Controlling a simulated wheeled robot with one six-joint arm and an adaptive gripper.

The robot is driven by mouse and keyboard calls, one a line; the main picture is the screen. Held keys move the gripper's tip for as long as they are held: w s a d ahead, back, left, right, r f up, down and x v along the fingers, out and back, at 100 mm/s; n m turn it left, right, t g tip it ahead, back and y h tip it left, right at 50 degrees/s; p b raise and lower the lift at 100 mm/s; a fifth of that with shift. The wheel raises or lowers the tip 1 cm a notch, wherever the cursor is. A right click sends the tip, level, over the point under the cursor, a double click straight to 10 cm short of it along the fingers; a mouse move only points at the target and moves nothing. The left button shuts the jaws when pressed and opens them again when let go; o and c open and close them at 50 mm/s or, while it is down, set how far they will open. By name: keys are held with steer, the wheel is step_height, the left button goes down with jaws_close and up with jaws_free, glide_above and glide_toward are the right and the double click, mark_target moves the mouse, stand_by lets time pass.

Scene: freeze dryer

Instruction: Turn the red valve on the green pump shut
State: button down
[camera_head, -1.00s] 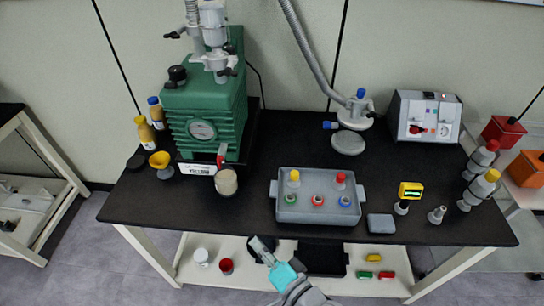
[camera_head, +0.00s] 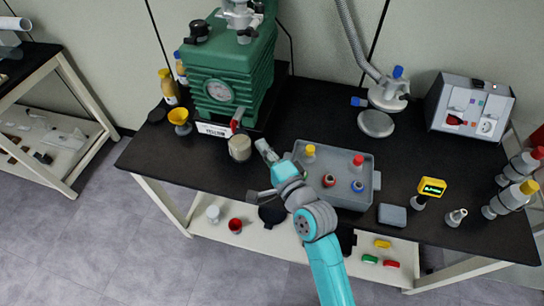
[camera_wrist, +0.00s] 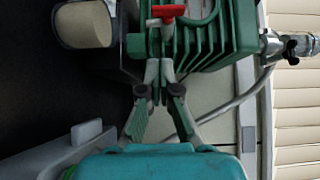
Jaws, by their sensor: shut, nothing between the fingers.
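The green pump (camera_head: 215,70) stands at the back left of the black bench. Its red valve (camera_head: 236,121) sticks out low on the front, just above a jar of pale contents (camera_head: 239,147). In the wrist view the red valve (camera_wrist: 168,12) shows a T-shaped handle at the top edge, with the pump's green ribbed body (camera_wrist: 215,35) behind and to its right. My gripper (camera_head: 262,146) is to the right of the jar and apart from the valve. In the wrist view my gripper (camera_wrist: 159,70) has its fingertips together and empty, just below the handle in the picture.
A grey tray (camera_head: 372,182) with capped vials sits right of my gripper, partly behind my arm. A yellow funnel (camera_head: 180,120) stands left of the pump. A grey hose (camera_head: 352,40) runs behind. Bare bench lies between pump and tray.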

mark_target(234, 125)
steer(key=w+a, duration=0.4)
steer(key=a, duration=0.1)
steer(key=shift+w+a, duration=0.15)
steer(key=shift+w, duration=0.15)
steer(key=shift+a+f, duration=0.25)
steer(key=shift+f, duration=0.2)
stand_by(0.8)
steer(key=shift+w+a+f+m+t+y, duration=0.1)
steer(key=shift+w+a+f+m+t, duration=0.1)
steer(key=shift+a, duration=0.2)
steer(key=shift+w+a+f+m+t+y, duration=0.15)
steer(key=shift+a+f+m, duration=0.1)
steer(key=shift+a, duration=0.2)
steer(key=shift+w+a+f+m+t+y, duration=0.1)
steer(key=shift+w+a+f+m+t, duration=0.1)
steer(key=shift+a, duration=0.2)
steer(key=shift+s, duration=0.1)
stand_by(1.1)
